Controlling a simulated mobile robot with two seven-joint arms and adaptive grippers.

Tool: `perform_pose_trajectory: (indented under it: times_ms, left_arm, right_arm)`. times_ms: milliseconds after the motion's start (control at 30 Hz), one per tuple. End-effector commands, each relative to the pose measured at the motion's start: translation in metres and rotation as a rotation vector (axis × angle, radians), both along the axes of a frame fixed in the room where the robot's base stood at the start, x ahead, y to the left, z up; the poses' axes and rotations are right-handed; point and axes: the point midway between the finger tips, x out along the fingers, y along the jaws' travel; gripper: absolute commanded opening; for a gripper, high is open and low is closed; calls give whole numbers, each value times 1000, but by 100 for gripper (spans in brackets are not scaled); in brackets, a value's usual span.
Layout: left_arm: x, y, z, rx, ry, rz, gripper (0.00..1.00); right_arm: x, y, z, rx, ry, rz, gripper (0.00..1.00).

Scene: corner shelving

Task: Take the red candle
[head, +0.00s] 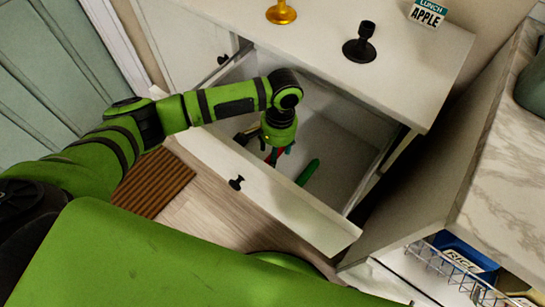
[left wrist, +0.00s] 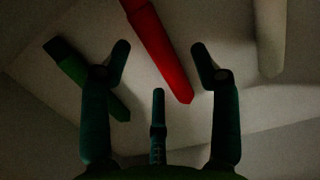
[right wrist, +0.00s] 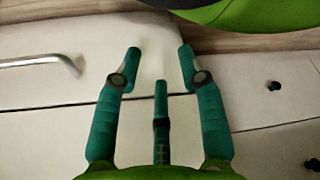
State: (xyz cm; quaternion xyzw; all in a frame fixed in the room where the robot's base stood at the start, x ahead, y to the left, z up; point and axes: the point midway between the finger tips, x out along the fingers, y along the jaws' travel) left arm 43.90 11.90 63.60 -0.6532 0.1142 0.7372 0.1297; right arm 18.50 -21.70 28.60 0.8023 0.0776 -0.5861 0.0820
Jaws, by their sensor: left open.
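The red candle (left wrist: 158,45) lies in the open drawer (head: 262,196). In the left wrist view it runs from the top edge down between my fingers. In the head view only a bit of red shows beside my gripper, the rest hidden. My left gripper (head: 276,152) points down into the drawer, open and empty, and its fingers (left wrist: 160,58) stand either side of the candle's line in the left wrist view. Whether they touch it I cannot tell. My right gripper (right wrist: 160,52) is open and empty, over white cabinet fronts.
A green candle (head: 307,172) lies in the drawer, and a white one (left wrist: 270,35) shows at the right in the left wrist view. Drawer walls surround my left gripper.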

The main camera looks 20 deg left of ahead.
Motion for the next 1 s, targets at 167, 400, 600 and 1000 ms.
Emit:
perform_pose_trajectory:
  times_ms: [167, 400, 600, 1000]
  left_arm:
    - [-2, 0, -15, -1, 0, -2, 62]
    - [-2, 0, -15, -1, -1, -2, 50]
    - [-2, 0, -15, 0, 0, -2, 3]
    - [-2, 0, -5, -1, -1, -2, 2]
  right_arm:
    - [7, 0, -1, 1, -16, 1, 40]
    - [8, 0, 0, 2, -17, 1, 40]
    - [8, 0, 0, 1, -16, 1, 40]
    - [7, 0, 2, 1, -14, 1, 40]
